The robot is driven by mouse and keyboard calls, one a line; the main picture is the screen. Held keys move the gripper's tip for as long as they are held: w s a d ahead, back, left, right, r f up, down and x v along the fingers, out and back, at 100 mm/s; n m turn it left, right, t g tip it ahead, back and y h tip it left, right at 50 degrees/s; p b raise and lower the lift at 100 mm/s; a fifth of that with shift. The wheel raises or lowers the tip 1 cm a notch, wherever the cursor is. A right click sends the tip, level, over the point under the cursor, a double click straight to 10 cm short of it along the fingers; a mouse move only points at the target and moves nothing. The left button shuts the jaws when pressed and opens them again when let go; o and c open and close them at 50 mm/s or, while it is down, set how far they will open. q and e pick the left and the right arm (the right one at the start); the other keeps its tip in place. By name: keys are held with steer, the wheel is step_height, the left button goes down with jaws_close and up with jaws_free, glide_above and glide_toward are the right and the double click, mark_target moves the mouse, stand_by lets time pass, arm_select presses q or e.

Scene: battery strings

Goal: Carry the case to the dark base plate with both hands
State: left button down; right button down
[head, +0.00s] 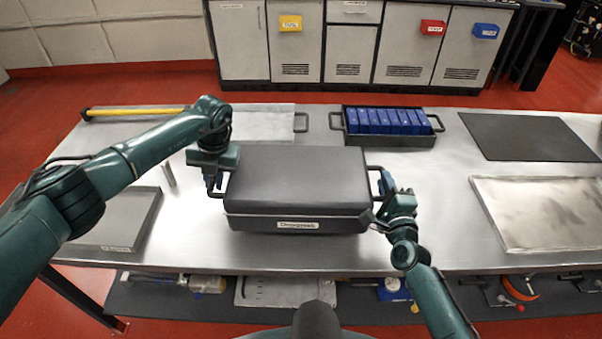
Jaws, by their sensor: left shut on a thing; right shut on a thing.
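The case (296,180) is a dark grey box with a closed lid, a white label on its front and a handle on each side. It is level at the middle of the metal table; I cannot tell whether it touches the top. My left gripper (217,186) is shut on its left handle, and my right gripper (381,189) is shut on its right handle. Both grippers partly hide the handles. A flat dark base plate (530,137) lies bare at the far right of the table.
A black tray (390,141) of blue blocks stands behind the case. A silver-bottomed tray (545,212) lies at right, a grey tray (118,217) at left. A pale plate (262,119) and a yellow bar (135,112) lie at the back. Bare tabletop (445,190) shows right of the case.

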arm_select(q)
steer(key=shift+w+r, duration=0.1)
steer(key=shift+r, duration=0.25)
arm_select(e)
steer(key=shift+r, duration=0.45)
